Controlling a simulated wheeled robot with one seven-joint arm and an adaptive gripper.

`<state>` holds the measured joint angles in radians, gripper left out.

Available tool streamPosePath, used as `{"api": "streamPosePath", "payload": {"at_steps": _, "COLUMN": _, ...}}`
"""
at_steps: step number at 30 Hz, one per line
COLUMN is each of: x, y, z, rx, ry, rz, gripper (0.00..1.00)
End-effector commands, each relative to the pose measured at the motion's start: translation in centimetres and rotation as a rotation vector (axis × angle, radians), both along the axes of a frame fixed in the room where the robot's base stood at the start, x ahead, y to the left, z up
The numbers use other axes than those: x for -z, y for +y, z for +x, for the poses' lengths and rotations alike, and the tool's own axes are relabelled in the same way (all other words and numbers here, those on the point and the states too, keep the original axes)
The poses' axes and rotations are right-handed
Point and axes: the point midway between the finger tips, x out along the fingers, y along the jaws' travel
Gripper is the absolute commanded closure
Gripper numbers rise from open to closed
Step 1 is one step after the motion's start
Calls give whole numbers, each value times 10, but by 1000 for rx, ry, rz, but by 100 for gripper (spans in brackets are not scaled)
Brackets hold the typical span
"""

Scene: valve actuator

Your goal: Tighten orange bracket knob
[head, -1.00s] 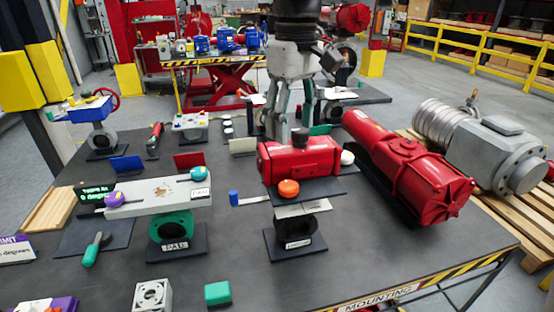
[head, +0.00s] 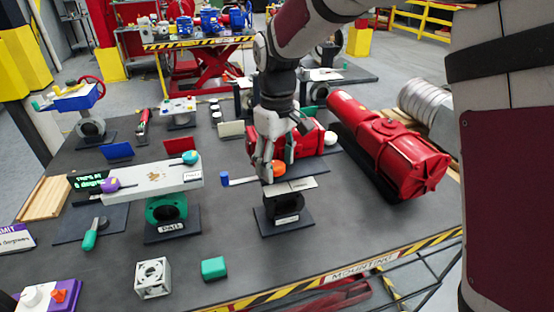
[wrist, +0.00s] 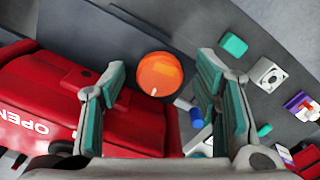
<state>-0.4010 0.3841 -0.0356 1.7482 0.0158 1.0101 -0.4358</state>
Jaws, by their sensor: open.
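The orange knob (head: 279,168) shows in the head view just right of my gripper's fingers, in front of the red actuator (head: 309,141). In the wrist view the round orange knob (wrist: 160,74) lies between the two open fingers, nearer the left one, and beyond their tips. My gripper (wrist: 160,75) is open and empty, with teal pads on its fingers. In the head view my gripper (head: 264,172) points down beside the knob, and I cannot tell whether it touches it. The red actuator (wrist: 45,100), marked OPEN, fills the left of the wrist view.
A small blue cylinder (head: 225,178) stands left of my gripper. A grey valve mount (head: 284,207) with a flat plate on top stands in front. The large red cylinder (head: 390,150) lies to the right. A green block (head: 214,268) and white fan-like box (head: 153,277) are nearer the front.

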Motion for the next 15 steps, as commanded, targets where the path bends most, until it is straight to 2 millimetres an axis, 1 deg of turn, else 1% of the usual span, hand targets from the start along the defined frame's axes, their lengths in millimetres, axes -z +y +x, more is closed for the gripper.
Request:
{"api": "streamPosePath", "payload": {"at_steps": 7, "x": 1, "y": 0, "z": 0, "rx": 0, "ry": -1, "rz": 1, "gripper": 43}}
{"api": "streamPosePath", "payload": {"at_steps": 8, "x": 1, "y": 0, "z": 0, "rx": 0, "ry": 0, "rz": 0, "gripper": 48}}
{"api": "streamPosePath", "payload": {"at_steps": 9, "x": 1, "y": 0, "z": 0, "rx": 0, "ry": 0, "rz": 0, "gripper": 57}}
{"api": "streamPosePath", "payload": {"at_steps": 11, "x": 1, "y": 0, "z": 0, "rx": 0, "ry": 0, "rz": 0, "gripper": 71}}
{"api": "streamPosePath", "payload": {"at_steps": 12, "x": 1, "y": 0, "z": 0, "rx": 0, "ry": 0, "rz": 0, "gripper": 80}}
{"api": "streamPosePath", "payload": {"at_steps": 13, "x": 1, "y": 0, "z": 0, "rx": 0, "ry": 0, "rz": 0, "gripper": 86}}
{"api": "streamPosePath", "payload": {"at_steps": 14, "x": 1, "y": 0, "z": 0, "rx": 0, "ry": 0, "rz": 0, "gripper": 92}}
{"api": "streamPosePath", "payload": {"at_steps": 15, "x": 1, "y": 0, "z": 0, "rx": 0, "ry": 0, "rz": 0, "gripper": 91}}
